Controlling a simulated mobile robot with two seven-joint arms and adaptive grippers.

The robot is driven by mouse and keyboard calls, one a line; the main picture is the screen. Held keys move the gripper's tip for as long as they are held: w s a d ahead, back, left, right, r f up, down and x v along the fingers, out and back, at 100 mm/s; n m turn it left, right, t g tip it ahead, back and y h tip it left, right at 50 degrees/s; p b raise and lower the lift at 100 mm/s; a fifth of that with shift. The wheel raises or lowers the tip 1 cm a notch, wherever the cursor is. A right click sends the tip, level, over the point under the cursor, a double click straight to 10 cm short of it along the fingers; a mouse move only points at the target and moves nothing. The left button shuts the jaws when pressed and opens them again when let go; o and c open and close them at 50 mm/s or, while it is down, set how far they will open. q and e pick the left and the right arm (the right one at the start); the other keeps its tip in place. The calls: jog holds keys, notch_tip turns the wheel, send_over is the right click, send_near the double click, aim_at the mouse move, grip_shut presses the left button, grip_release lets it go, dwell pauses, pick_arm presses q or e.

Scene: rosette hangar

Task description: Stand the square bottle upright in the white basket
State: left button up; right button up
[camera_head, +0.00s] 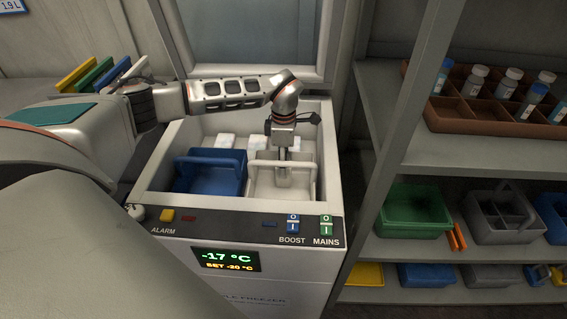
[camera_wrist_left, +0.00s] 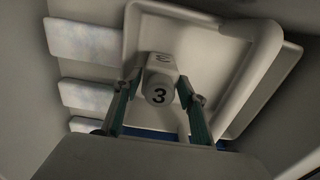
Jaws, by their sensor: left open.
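The white basket (camera_head: 265,182) stands inside the open freezer, to the right of a blue basket. It also shows in the wrist view (camera_wrist_left: 215,55), with its thick handle on the right. The square bottle (camera_wrist_left: 159,90) is white, with a 3 on its round cap and a 3 on its shoulder. It appears to stand upright in the white basket, seen from above. My left gripper (camera_head: 284,153) reaches down over the white basket. In the wrist view its fingers (camera_wrist_left: 163,98) are open on either side of the bottle. The bottle's base is hidden.
The blue basket (camera_head: 208,178) is close on the left. Pale frosted packs (camera_wrist_left: 85,95) lie beside the white basket. The freezer's walls (camera_head: 329,170) surround both baskets, and its raised lid (camera_head: 250,40) is behind. A shelf rack (camera_head: 400,150) with trays stands on the right.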

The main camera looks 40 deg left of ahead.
pick_arm(q)
notch_tip(320, 180, up, 12)
jog(key=shift+r+p, duration=0.1)
jog(key=shift+p, duration=0.95)
jog(key=shift+r, duration=0.4)
